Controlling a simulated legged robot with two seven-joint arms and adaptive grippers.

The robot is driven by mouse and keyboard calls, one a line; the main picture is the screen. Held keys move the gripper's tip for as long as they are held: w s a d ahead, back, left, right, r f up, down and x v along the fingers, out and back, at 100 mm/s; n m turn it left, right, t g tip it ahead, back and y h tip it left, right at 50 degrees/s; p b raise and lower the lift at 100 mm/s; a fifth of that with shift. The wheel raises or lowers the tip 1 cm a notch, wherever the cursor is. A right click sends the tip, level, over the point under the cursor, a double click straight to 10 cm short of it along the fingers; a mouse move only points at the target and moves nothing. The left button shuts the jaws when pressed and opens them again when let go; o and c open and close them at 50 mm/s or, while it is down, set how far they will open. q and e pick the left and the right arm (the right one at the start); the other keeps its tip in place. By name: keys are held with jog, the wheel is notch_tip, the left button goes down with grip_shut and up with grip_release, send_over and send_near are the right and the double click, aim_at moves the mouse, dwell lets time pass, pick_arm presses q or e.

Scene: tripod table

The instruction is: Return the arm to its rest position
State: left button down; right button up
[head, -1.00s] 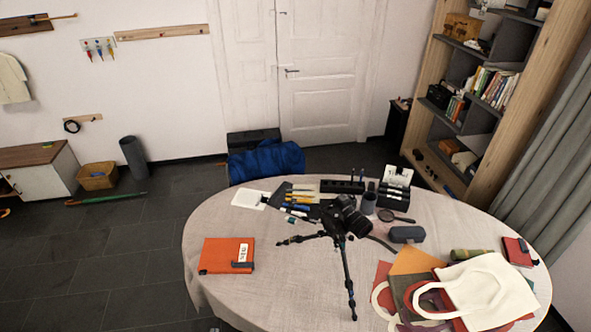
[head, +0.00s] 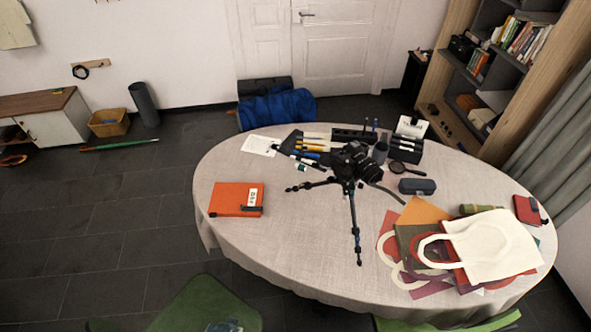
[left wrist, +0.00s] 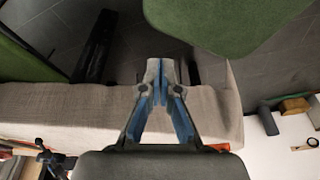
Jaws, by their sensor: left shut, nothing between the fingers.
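My left gripper (left wrist: 165,75) is shut and empty in the left wrist view, its blue-lined fingers together over the table's cloth edge (left wrist: 75,108). A small blue-grey part at the bottom edge of the head view, over the green chair, may be its tip. My right gripper is in no view. The round table (head: 310,235) has a pale cloth. A black tripod with a camera (head: 353,165) stands on it, clear of my gripper.
A green chair (head: 205,305) is at the near left of the table; green seats also show in the left wrist view (left wrist: 215,25). An orange notebook (head: 232,199), a stationery group and cloth bags (head: 490,245) lie on the table.

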pick_arm(q)
jog(key=s+f+g+b, duration=0.1)
jog(key=s+f+b, duration=0.15)
jog(key=f, duration=0.95)
jog(key=s+f+b, duration=0.2)
jog(key=s+f, duration=0.1)
jog(key=f, duration=0.8)
jog(key=s+a+f+b, duration=0.2)
jog(key=s+f, duration=0.7)
jog(key=f, duration=0.3)
jog(key=shift+s+f+g+b, duration=0.25)
jog(key=shift+f+g+b, duration=0.05)
jog(key=shift+g, duration=0.1)
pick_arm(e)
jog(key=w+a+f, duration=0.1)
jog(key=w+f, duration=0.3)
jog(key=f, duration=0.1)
